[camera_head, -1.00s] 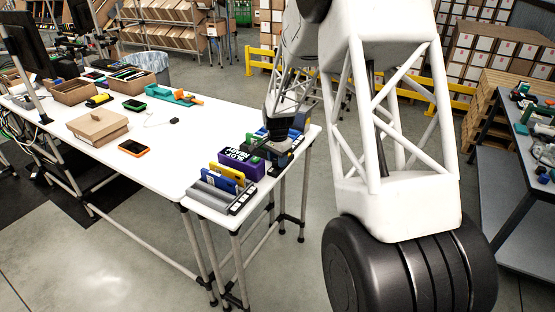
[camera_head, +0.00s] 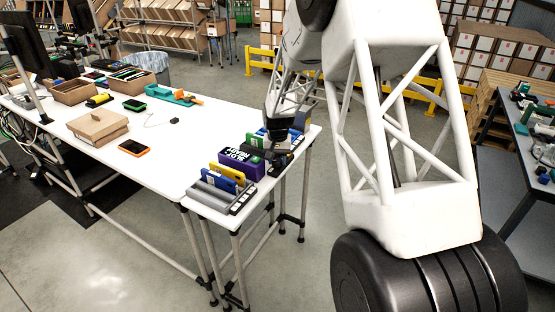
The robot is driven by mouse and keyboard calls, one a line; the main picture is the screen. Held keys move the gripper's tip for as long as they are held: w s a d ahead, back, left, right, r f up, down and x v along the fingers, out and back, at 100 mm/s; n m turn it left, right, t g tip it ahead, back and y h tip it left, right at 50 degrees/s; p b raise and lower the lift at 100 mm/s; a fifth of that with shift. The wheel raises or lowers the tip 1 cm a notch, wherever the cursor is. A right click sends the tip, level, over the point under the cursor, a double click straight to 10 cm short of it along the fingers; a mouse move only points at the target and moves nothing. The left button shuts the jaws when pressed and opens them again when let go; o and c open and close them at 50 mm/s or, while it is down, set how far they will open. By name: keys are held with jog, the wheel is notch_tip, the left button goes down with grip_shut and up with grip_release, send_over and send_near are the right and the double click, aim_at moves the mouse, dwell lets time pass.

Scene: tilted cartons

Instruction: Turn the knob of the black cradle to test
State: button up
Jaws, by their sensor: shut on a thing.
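My gripper (camera_head: 277,138) is at the right end of the white table, pointing down over a row of cradles. A black cradle (camera_head: 279,158) shows partly beneath and in front of it. The knob is hidden by the gripper or too small to make out. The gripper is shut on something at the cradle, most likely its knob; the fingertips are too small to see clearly. A purple box with white lettering (camera_head: 238,165) stands just left of the black cradle. A grey cradle (camera_head: 213,190) with yellow and blue cards stands nearer the front edge.
On the white table (camera_head: 185,150) lie an orange-rimmed device (camera_head: 133,148), a cardboard box (camera_head: 98,126), a teal tray (camera_head: 172,96) and open cartons. The table middle is mostly clear. A dark bench (camera_head: 510,165) with parts stands at the right.

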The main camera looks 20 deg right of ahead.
aim_at(277, 160)
jog(key=shift+n, duration=0.4)
jog(key=o, duration=0.9)
jog(key=shift+o, duration=0.2)
jog(key=shift+r, duration=0.1)
jog(key=shift+r, duration=3.85)
